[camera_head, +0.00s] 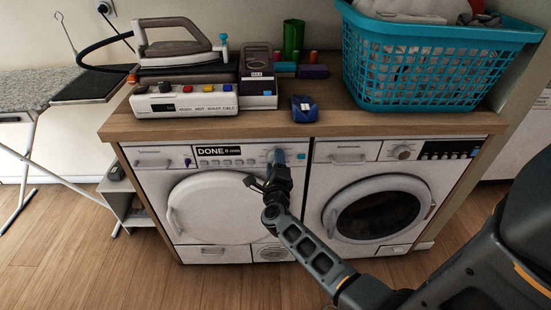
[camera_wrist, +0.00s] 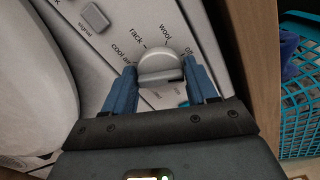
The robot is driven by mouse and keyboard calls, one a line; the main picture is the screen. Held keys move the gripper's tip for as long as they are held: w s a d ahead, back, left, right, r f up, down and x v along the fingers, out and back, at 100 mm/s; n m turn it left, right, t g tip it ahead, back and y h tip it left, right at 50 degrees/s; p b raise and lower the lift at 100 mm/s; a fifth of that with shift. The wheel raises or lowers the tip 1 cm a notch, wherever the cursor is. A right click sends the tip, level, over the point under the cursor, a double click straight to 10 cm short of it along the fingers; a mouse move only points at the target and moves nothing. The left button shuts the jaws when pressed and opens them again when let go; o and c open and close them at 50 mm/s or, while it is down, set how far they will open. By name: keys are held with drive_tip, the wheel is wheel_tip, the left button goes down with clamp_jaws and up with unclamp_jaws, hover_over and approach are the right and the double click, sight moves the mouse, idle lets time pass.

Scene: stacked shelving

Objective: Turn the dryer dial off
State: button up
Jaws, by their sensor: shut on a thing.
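The dryer (camera_head: 215,210) is the left white machine under the wooden counter, with a display reading DONE. Its round pale grey dial (camera_wrist: 160,66) shows up close in the wrist view, with the labels cool air, rack, wool and off around it. A raised grip bar crosses the dial; I cannot tell which label it points to. My gripper (camera_wrist: 160,78) has one blue finger on each side of the dial and is shut on it. In the head view my gripper (camera_head: 277,158) is at the right end of the dryer's panel and mostly hides the dial.
A washer (camera_head: 378,208) with a dark round door stands right of the dryer. On the wooden counter (camera_head: 330,122) are an iron (camera_head: 180,45), small boxes and a turquoise laundry basket (camera_head: 430,75). The basket's edge also shows right in the wrist view. An ironing board (camera_head: 45,88) stands left.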

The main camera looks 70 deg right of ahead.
drive_tip(key=shift+f+n+p, duration=0.1)
drive_tip(key=shift+n+p, duration=0.95)
drive_tip(key=shift+n, duration=1.15)
drive_tip(key=o, duration=1)
drive_tip(key=shift+v, duration=3.95)
